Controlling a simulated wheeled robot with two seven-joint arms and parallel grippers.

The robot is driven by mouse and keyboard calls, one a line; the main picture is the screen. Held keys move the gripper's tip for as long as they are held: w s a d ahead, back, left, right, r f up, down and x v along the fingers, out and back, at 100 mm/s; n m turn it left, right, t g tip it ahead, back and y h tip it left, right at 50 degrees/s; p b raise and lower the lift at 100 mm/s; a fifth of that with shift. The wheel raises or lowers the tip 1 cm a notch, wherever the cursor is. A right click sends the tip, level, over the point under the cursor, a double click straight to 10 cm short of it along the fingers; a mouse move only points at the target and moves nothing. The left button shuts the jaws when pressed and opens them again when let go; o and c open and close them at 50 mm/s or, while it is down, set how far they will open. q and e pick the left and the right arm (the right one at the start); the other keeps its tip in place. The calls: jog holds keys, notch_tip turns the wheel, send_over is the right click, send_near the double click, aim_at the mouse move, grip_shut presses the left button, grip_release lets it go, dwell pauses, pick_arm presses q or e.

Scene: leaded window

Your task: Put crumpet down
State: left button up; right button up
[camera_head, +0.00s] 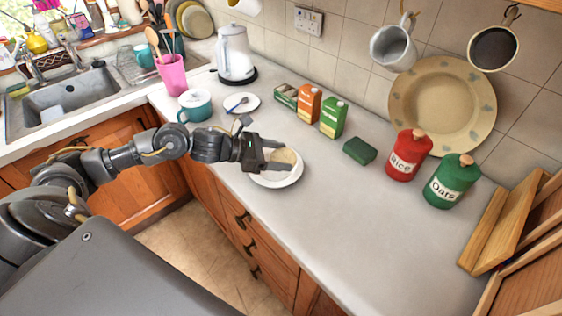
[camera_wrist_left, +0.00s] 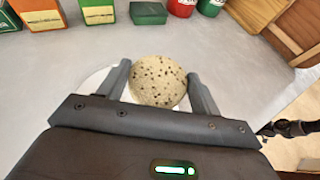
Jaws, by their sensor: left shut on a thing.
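The crumpet (camera_wrist_left: 158,82) is round and pale with brown holes. It sits between the two fingers of my left gripper (camera_wrist_left: 159,85), which is shut on it. In the head view the crumpet (camera_head: 284,158) is partly hidden by the left gripper (camera_head: 277,158), over the white plate (camera_head: 279,180) on the worktop. The plate (camera_wrist_left: 97,79) shows beside the left finger in the wrist view. I cannot tell whether the crumpet touches the plate. My right gripper is not in view in the head view.
The worktop (camera_head: 350,210) is clear to the right of the plate. A small plate with a spoon (camera_head: 241,103), a teal mug (camera_head: 195,105), cartons (camera_head: 333,118), a green block (camera_head: 359,151), and red (camera_head: 408,155) and green (camera_head: 449,181) canisters stand behind.

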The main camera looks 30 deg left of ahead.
pick_arm(q)
jog(key=shift+w+d+f+p, duration=0.15)
jog(key=shift+d+f+p, duration=0.05)
jog(key=shift+f+p, duration=0.25)
notch_tip(320, 180, down, 2)
jog(key=shift+f+p, duration=0.1)
jog(key=shift+p, duration=0.55)
jog(key=shift+f, duration=0.25)
jog(key=shift+f, duration=0.1)
jog(key=shift+f+b, duration=0.45)
jog(key=shift+b, duration=0.35)
jog(key=o, duration=1)
jog(key=shift+r, duration=0.1)
